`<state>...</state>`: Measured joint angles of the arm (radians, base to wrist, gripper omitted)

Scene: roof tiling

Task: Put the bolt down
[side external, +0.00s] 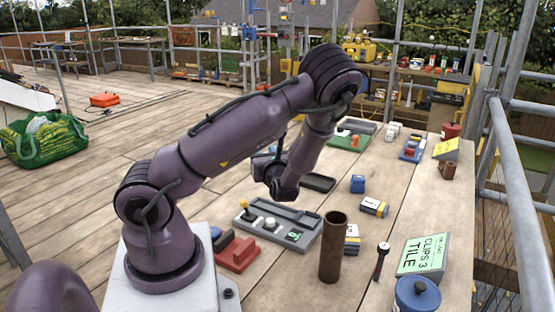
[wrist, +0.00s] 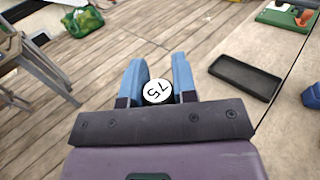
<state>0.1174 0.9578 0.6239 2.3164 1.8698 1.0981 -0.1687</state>
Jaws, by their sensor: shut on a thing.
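My gripper (wrist: 158,75) is shut on a bolt (wrist: 157,92), seen in the wrist view as a round white head marked 75 between two blue fingers. The bolt's shank is hidden below the head. In the side external view my gripper (side external: 275,180) hangs above the deck, left of a shallow black tray (side external: 319,183). That tray also shows in the wrist view (wrist: 246,77), right of the fingers, and looks empty. The held bolt is hard to make out from the side.
A grey tray (side external: 278,224) with knobbed parts lies in front of my gripper. A brown pipe (side external: 333,247) stands upright at its right. A dark bolt-like piece (side external: 381,262), a green tile-clips box (side external: 423,256) and a blue pot (side external: 416,296) are at front right.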

